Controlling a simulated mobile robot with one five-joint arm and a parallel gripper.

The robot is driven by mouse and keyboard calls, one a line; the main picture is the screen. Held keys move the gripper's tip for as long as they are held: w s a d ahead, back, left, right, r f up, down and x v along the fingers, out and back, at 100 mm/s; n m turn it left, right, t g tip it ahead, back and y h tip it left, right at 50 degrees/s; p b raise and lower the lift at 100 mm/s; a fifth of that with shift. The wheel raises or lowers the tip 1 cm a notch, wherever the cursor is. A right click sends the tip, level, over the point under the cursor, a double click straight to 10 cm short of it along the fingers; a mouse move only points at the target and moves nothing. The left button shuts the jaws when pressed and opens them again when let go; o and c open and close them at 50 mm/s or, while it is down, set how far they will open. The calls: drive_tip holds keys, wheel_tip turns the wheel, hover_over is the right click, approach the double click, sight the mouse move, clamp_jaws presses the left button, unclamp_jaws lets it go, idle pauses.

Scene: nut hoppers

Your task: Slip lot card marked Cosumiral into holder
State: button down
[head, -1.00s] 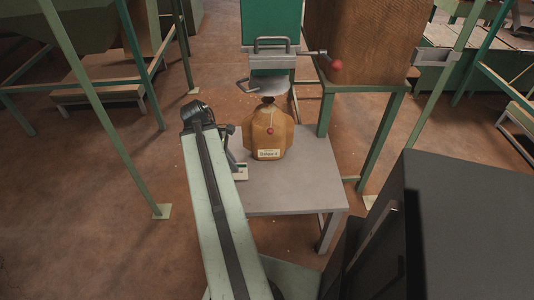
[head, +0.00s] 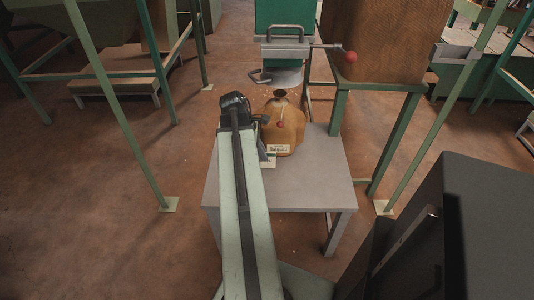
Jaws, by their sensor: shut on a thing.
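My gripper (head: 264,153) is at the end of my pale green arm, above the grey table and close to the left front of a brown sack (head: 287,125). It is mostly hidden behind my dark wrist. It is shut on a small white card (head: 269,161), which shows low beside the gripper; its print is too small to read. A pale label (head: 278,149) with dark lettering shows on the sack's front just above the card. I cannot tell whether card and sack touch. No card holder can be made out for certain.
The sack stands on the grey table (head: 310,190) under a hopper spout with a metal handle and red knob (head: 349,57). Green posts stand left and right. A dark cabinet (head: 490,230) fills the lower right. The table's right part is clear.

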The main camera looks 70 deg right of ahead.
drive_tip(key=shift+f, duration=0.45)
drive_tip(key=c, duration=1.6)
unclamp_jaws()
drive_tip(key=shift+r+p, duration=0.45)
drive_tip(key=shift+p, duration=0.05)
drive_tip(key=p+v, duration=1)
drive_tip(key=v, duration=0.1)
drive_tip(key=shift+w+r+p, duration=0.15)
drive_tip(key=shift+r+p, duration=0.1)
drive_tip(key=shift+p, duration=0.05)
drive_tip(key=shift+w, duration=0.1)
